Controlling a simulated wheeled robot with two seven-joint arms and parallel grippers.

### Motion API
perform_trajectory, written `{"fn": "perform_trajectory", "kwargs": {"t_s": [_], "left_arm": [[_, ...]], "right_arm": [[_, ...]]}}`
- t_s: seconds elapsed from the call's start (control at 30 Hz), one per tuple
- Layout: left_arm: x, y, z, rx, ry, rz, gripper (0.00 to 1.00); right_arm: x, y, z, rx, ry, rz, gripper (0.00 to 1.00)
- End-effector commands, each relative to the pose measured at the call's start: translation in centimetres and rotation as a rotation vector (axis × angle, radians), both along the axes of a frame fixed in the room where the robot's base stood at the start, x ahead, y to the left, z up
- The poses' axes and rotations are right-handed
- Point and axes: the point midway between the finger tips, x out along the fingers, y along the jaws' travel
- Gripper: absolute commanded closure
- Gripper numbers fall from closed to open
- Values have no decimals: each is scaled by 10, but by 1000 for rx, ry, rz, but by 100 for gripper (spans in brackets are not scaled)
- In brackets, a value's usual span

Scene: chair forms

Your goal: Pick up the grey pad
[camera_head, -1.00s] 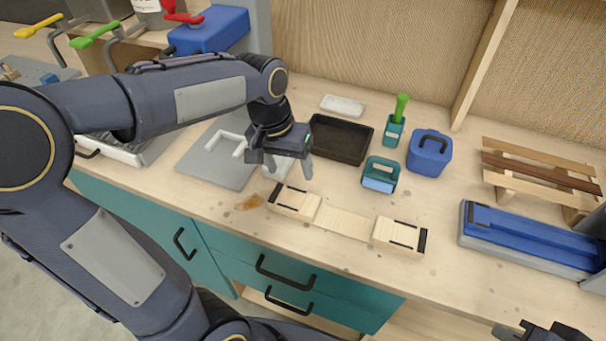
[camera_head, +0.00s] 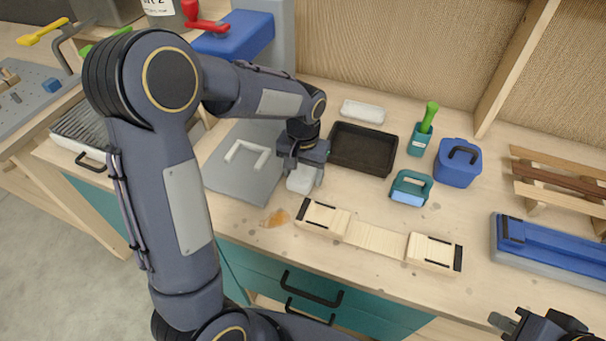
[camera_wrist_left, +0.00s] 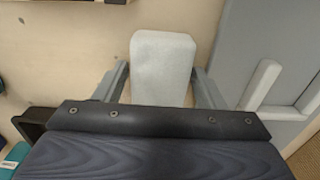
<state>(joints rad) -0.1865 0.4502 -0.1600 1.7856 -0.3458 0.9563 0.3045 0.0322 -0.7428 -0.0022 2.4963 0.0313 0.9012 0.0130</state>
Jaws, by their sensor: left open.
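A light grey pad (camera_head: 303,180), a block with rounded edges, lies on the bench between the flat grey plate and the black tray. It also shows in the left wrist view (camera_wrist_left: 162,58). My left gripper (camera_head: 303,168) is directly above the pad, pointing down. In the left wrist view its two fingers (camera_wrist_left: 160,84) are spread on either side of the pad, with visible gaps. The gripper is open and not holding the pad. My right gripper (camera_head: 504,322) is partly in view at the bottom right corner, away from the pad; its jaws cannot be made out.
A black tray (camera_head: 362,148) stands close right of my left gripper. A grey plate (camera_head: 238,182) with a white U-shaped handle lies to the left. A wooden form (camera_head: 375,238) lies in front. A white block (camera_head: 362,111), a teal holder (camera_head: 410,188) and a blue container (camera_head: 457,162) stand further right.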

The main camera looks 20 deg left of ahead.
Motion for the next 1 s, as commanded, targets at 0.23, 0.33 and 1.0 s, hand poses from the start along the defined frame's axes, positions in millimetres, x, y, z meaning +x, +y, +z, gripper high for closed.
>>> {"fn": "perform_trajectory", "kwargs": {"t_s": [0.23, 0.33, 1.0], "left_arm": [[0, 0, -1, 0, -1, 1, 42], [0, 0, 0, 0, -1, 1, 55], [1, 0, 30, -2, -6, 1, 70]], "right_arm": [[0, 0, 0, 0, 0, 0, 100], [0, 0, 0, 0, 0, 0, 100], [0, 0, 1, 0, 0, 0, 100]]}}
